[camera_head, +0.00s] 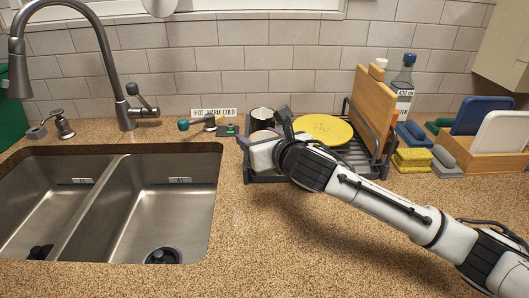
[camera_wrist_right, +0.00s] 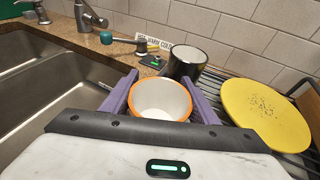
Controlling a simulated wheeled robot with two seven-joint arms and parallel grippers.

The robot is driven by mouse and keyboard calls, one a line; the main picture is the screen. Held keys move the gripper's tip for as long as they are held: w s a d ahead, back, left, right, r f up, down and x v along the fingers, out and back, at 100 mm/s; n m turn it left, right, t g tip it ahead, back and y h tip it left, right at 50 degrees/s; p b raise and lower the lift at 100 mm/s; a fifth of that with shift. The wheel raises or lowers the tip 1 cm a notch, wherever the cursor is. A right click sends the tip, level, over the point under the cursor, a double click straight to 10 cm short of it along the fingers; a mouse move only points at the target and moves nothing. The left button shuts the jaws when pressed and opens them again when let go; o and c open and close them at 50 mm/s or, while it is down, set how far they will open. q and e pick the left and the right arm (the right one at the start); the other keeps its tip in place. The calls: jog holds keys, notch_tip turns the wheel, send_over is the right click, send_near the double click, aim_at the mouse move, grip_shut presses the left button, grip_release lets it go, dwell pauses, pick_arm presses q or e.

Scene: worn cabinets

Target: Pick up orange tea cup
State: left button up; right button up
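The orange tea cup (camera_wrist_right: 161,99) has an orange rim and a white inside, and stands upright in the right wrist view. My right gripper (camera_wrist_right: 160,82) has its two purple fingers on either side of the cup, very close to its rim. I cannot tell whether they press on it. In the head view my right gripper (camera_head: 243,137) is over the left part of the dish rack, and the cup is hidden there. My left gripper is not in view.
A black mug (camera_wrist_right: 185,62) stands just behind the cup. A yellow plate (camera_head: 324,130) is to the right on the dark dish rack (camera_head: 372,170), with a wooden board (camera_head: 373,108) beyond. The double sink (camera_head: 168,195) is to the left. The front counter is clear.

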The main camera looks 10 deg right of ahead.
jog(key=shift+c, duration=0.8)
